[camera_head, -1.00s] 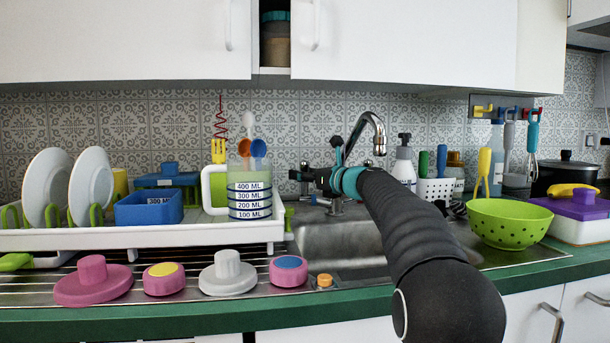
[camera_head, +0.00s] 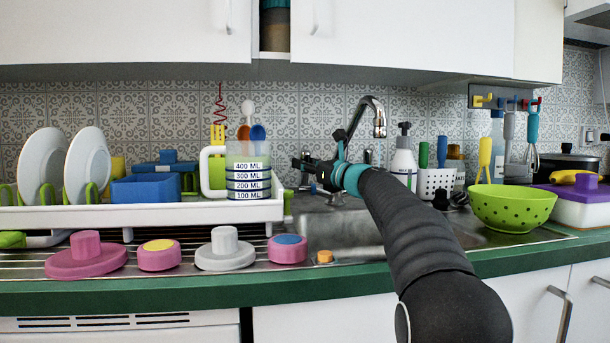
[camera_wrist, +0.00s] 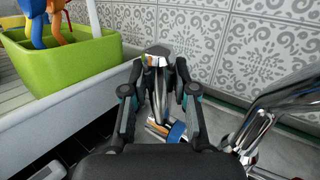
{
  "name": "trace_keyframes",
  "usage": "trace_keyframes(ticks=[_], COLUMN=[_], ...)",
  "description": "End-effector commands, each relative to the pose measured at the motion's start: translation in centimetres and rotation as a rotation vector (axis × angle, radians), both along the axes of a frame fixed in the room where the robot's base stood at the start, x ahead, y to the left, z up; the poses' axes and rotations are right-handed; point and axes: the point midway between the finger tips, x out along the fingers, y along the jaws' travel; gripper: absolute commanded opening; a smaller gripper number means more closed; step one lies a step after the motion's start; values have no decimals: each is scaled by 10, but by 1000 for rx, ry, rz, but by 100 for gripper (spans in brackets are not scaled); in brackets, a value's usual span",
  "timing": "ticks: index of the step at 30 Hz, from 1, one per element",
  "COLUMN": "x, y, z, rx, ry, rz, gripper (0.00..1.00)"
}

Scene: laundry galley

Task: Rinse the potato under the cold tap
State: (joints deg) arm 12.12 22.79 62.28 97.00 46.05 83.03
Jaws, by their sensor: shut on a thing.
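The chrome tap (camera_head: 375,110) arches over the sink (camera_head: 345,232) in the head view; its bright body also shows in the wrist view (camera_wrist: 265,115). My gripper (camera_head: 312,170) is at the left of the tap, at the back of the sink. In the wrist view my gripper (camera_wrist: 158,62) is shut around a slim chrome lever (camera_wrist: 160,92), with a blue ring (camera_wrist: 176,131) below it. It looks like the cold tap's handle. I see no clear potato, and my arm hides part of the sink. I make out no running water.
A white dish rack (camera_head: 150,216) with plates and a measuring jug (camera_head: 248,165) stands left of my gripper. A green colander (camera_head: 510,206) stands right of the sink. Pink and white lids and a small orange-brown object (camera_head: 324,257) lie along the front. The tiled wall is close behind.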

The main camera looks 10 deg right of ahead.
Motion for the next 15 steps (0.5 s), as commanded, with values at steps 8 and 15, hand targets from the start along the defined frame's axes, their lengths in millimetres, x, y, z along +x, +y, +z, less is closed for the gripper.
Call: trace_keyframes(ticks=[8, 15], x=[0, 0], y=[0, 0], z=[0, 0], rx=[-1, 0], ry=[-6, -5], rz=[0, 0], gripper=[0, 54])
